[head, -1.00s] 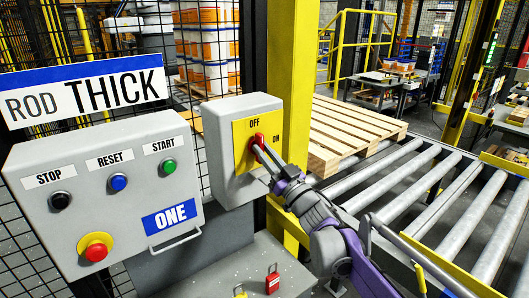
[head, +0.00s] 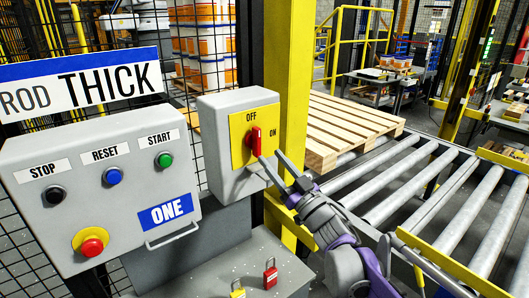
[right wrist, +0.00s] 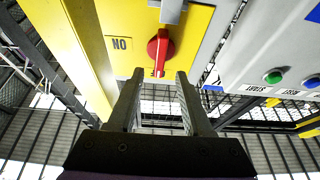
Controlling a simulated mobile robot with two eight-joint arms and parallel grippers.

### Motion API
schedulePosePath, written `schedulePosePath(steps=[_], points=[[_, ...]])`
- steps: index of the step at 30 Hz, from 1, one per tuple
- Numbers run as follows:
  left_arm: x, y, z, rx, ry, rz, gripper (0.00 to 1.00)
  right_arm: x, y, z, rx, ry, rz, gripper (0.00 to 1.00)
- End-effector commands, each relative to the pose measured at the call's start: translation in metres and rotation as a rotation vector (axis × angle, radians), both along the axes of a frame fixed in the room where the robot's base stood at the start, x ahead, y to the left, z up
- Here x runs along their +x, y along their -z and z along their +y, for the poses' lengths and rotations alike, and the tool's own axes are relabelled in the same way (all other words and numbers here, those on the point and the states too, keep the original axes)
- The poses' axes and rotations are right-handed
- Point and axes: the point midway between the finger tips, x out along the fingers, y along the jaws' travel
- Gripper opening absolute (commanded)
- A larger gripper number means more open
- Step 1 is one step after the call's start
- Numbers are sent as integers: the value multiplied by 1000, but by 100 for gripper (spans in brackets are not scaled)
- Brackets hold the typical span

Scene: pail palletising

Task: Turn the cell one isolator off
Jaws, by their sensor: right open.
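The cell one isolator is a grey box (head: 225,176) with a yellow plate (head: 238,130), marked OFF at the top and ON at the right. Its red handle (head: 256,141) stands upright, in line with OFF. In the right wrist view, which is upside down, the red handle (right wrist: 160,48) lies ahead of the fingers and the ON mark shows at the left. My right gripper (head: 271,158) is open and empty, just below and in front of the handle, apart from it. My left gripper is not in view.
A grey control box (head: 95,215) labelled ONE, with stop, reset and start buttons, stands at the left. Red (head: 270,278) and yellow (head: 238,290) padlocks are below. A yellow post (head: 287,80) is behind the isolator. A roller conveyor (head: 400,180) with a wooden pallet (head: 345,125) is at the right.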

Motion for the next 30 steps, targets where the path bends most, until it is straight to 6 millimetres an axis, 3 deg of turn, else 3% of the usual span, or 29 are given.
schedulePosePath(steps=[3,9,23,26,30], points=[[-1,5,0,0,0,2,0,-18,10,-14,-1,2,1,50],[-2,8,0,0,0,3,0,-34,18,-26,0,1,0,50],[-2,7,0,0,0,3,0,-37,19,-32,0,28,13,50],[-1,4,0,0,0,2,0,-38,22,-50,-7,136,63,50],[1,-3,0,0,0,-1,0,-54,48,-97,-39,388,238,50]])
